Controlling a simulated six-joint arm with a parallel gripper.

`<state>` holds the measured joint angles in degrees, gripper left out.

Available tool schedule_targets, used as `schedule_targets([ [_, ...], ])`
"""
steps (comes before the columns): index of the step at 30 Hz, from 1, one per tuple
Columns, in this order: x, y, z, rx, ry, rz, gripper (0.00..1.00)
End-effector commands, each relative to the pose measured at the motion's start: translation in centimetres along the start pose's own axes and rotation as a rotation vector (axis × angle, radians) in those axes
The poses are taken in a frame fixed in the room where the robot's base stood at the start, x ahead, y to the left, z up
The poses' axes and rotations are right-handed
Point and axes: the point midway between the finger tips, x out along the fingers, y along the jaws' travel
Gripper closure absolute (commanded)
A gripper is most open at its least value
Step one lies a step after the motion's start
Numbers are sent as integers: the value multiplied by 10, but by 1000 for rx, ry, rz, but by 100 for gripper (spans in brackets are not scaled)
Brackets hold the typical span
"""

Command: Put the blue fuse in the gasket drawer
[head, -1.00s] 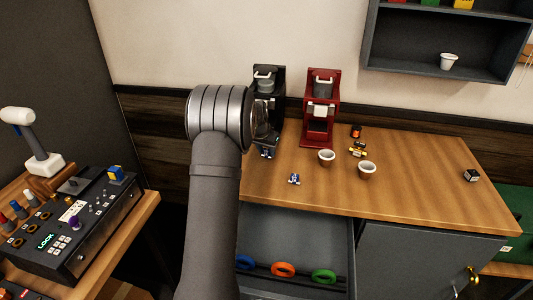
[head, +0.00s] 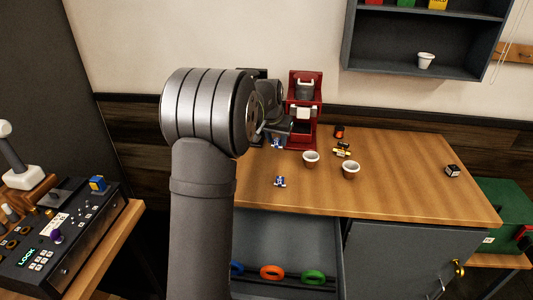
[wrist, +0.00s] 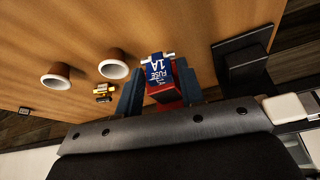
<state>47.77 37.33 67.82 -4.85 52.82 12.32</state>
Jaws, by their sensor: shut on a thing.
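The blue fuse (wrist: 157,68), labelled "FUSE 1A", sits between the two fingers of my gripper (wrist: 160,84) in the wrist view. My gripper is shut on it. In the head view my gripper (head: 277,137) is in front of the brewers, partly hidden by my arm, with the small blue fuse (head: 276,144) at its tip. The gasket drawer (head: 285,236) stands open below the counter's front edge. Blue, orange (head: 272,272) and green (head: 313,277) rings are along its front part; its left side is hidden by my arm.
A small blue-and-white piece (head: 280,181) lies on the counter (head: 400,180). Two cups (head: 311,158) (head: 350,169) and a yellow-black part (head: 342,152) stand to the right. The red brewer (head: 303,95) is close to my gripper. A control box (head: 75,235) is at left.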

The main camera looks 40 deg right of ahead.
Motion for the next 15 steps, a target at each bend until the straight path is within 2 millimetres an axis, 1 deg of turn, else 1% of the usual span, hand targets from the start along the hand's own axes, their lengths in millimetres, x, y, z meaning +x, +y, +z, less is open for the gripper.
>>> schedule_targets([
  [3, -4, 6, 0, 0, 1, 0, 86],
  [5, -6, 6, -1, 0, 2, -1, 86],
  [8, -15, 6, -5, 0, 4, -1, 86],
  [14, -51, 6, -20, 0, 5, -1, 86],
  [15, -55, 10, -19, 13, 3, 5, 86],
])
